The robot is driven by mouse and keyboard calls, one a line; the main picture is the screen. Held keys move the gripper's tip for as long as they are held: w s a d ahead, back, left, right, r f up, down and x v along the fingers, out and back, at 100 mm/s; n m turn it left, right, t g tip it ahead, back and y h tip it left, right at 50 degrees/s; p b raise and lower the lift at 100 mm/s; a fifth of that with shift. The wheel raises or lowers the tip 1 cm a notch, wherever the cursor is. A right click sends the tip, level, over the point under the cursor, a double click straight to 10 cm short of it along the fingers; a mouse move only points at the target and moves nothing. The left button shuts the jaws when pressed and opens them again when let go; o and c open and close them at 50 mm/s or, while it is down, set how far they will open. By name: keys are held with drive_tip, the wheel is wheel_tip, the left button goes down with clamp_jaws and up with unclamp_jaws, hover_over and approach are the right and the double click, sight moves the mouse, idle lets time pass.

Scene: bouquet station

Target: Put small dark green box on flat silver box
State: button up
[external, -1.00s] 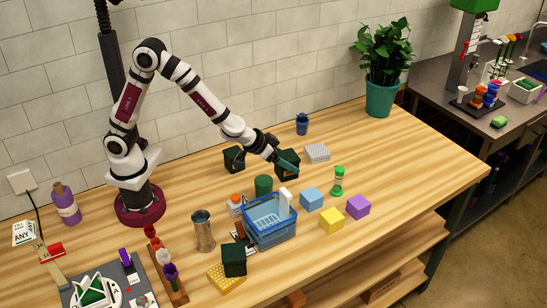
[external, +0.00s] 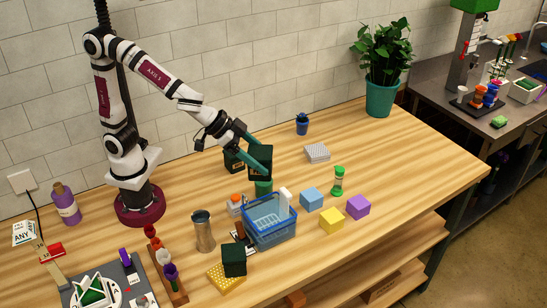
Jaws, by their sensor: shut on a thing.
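My gripper (external: 256,150) has teal fingers and is shut on a dark green box (external: 260,163), held up off the table. The held box appears just above and behind a green cylinder (external: 264,187). A second dark green box (external: 233,160) stands on the table just left of the held one, partly hidden by my gripper. Another dark green box (external: 234,261) sits on a yellow perforated block at the front. The flat silver box (external: 317,153) lies on the table to the right of my gripper, with nothing on its top.
A blue basket (external: 270,228) with a white item stands in front. Light blue (external: 311,198), yellow (external: 331,220) and purple (external: 357,206) cubes and a green hourglass-like item (external: 338,181) stand right of it. A small blue pot (external: 302,125) is behind the silver box. Table around the silver box is clear.

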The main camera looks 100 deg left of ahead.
drive_tip(key=w+a+f+n+y, duration=0.1)
drive_tip(key=w+a+f+n, duration=0.1)
drive_tip(key=w+a, duration=0.5)
drive_tip(key=n+g+y, duration=0.2)
drive_tip(key=n+y, duration=0.2)
drive_tip(key=n, duration=0.1)
hover_over(306, 148)
drive_tip(key=f, duration=1.6)
drive_tip(key=shift+w+d+f, duration=0.15)
drive_tip(key=shift+d, duration=0.05)
drive_tip(key=shift+a+f, duration=0.25)
drive_tip(key=shift+f, duration=1.35)
drive_tip(key=shift+f, duration=0.2)
